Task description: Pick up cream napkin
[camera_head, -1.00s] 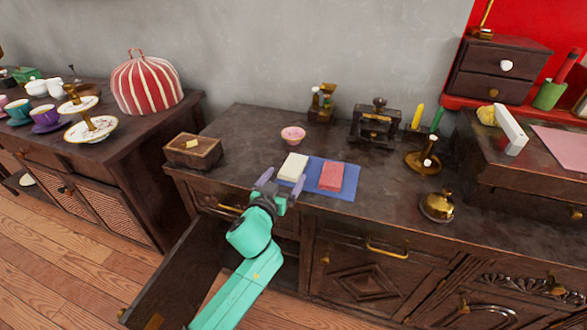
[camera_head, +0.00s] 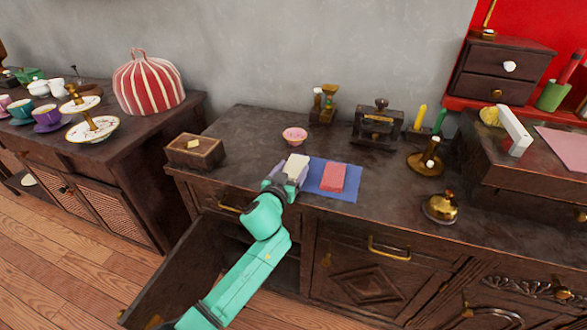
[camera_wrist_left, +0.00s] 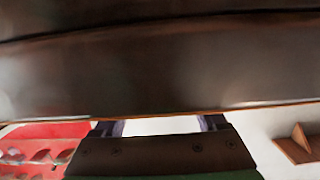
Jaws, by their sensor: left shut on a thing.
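The cream napkin (camera_head: 296,166) is a small folded block at the left end of the blue mat (camera_head: 345,193) on the dark cabinet top. A red napkin (camera_head: 333,177) lies to its right on the mat. My left gripper (camera_head: 288,179) has its fingers on either side of the cream napkin and is shut on it. In the left wrist view the gripper (camera_wrist_left: 162,124) shows a pale strip, likely the napkin, between its two fingers. I cannot tell in the head view whether the napkin is lifted off the mat. My right gripper is not in view.
A pink bowl (camera_head: 294,135) stands behind the napkin. A wooden box (camera_head: 194,151) is to the left, and a brass bell (camera_head: 441,207) and candle holder (camera_head: 426,160) to the right.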

